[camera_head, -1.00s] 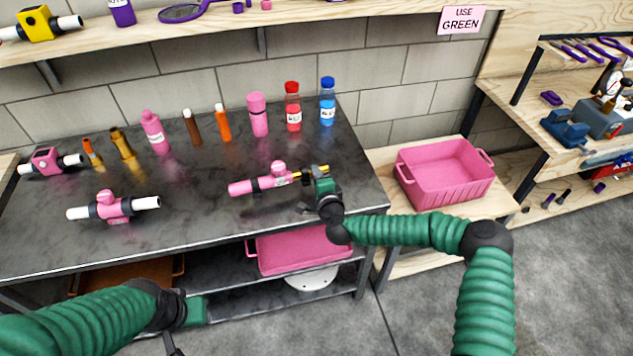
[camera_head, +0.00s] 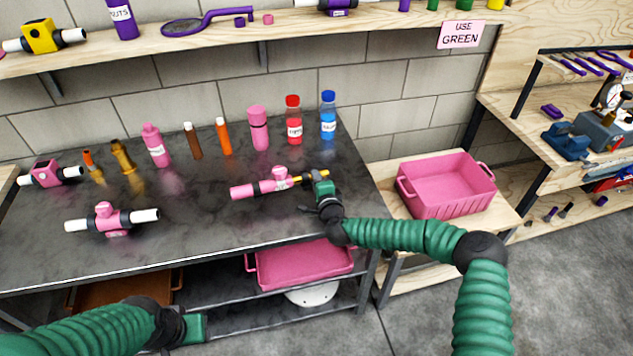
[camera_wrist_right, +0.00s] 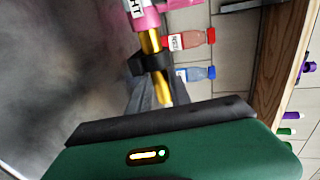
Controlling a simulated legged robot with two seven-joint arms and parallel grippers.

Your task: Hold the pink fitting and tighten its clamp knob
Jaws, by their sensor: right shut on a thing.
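A pink fitting (camera_head: 256,189) with a round pink knob on top lies along the dark bench, a brass tube (camera_head: 315,174) at its right end. My right gripper (camera_head: 309,181) is shut on that brass tube. In the right wrist view, its dark fingers (camera_wrist_right: 150,64) close around the gold tube, beside the labelled pink body (camera_wrist_right: 140,14). The knob's tightness cannot be told. My left gripper (camera_head: 192,328) is low at the left, in front of the bench and away from the fitting; its fingers are not clear.
Another pink fitting with white ends (camera_head: 113,220) and a pink block-shaped one (camera_head: 47,175) stand at left. Several bottles and tubes, including a red bottle (camera_head: 294,120) and a blue bottle (camera_head: 328,117), line the back. A pink bin (camera_head: 447,205) is at right. The bench front is clear.

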